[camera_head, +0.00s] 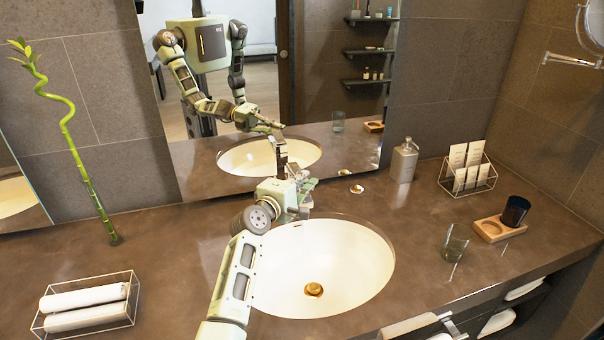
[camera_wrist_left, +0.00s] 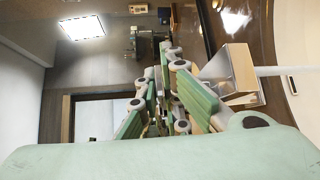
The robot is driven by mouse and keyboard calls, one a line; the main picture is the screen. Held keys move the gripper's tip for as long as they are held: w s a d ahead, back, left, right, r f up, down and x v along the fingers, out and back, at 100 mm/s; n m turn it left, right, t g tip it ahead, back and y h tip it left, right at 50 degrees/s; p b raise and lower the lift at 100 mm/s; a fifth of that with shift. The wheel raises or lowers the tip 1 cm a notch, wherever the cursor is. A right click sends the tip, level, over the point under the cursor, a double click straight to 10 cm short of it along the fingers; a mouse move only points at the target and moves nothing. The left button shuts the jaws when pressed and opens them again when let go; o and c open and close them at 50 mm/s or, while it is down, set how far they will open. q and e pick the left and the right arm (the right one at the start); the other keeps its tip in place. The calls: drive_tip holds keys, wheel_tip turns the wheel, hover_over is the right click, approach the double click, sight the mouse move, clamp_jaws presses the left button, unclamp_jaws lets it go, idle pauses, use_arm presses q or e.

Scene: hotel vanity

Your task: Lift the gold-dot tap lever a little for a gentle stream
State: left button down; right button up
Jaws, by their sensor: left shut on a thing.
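My left gripper (camera_head: 302,187) is at the back rim of the basin (camera_head: 375,262), in front of the mirror, and it covers most of the tap. In the left wrist view my left gripper (camera_wrist_left: 168,95), with green-padded fingers, is shut on a thin part between them, which I take as the tap lever. The lever and its gold dot are hidden. The tap's boxy metal body (camera_wrist_left: 243,72) shows beside the fingers, and a pale narrow stream (camera_wrist_left: 275,71) extends from it. A gold drain (camera_head: 314,289) sits in the basin. My right gripper is not clearly in view.
A soap dispenser (camera_head: 403,160), a wire card rack (camera_head: 446,178) and a small round fitting (camera_head: 357,189) stand right of the tap. A glass (camera_head: 455,243) and dark cup (camera_head: 515,211) are further right. A bamboo stem (camera_head: 85,175) and towel basket (camera_head: 131,315) are left.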

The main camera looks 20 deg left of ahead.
use_arm(q)
drive_tip(key=c, duration=1.9)
unclamp_jaws()
drive_tip(key=shift+s, duration=0.15)
drive_tip(key=v, duration=1.1)
drive_tip(key=shift+s+a, duration=0.1)
drive_tip(key=shift+s, duration=0.3)
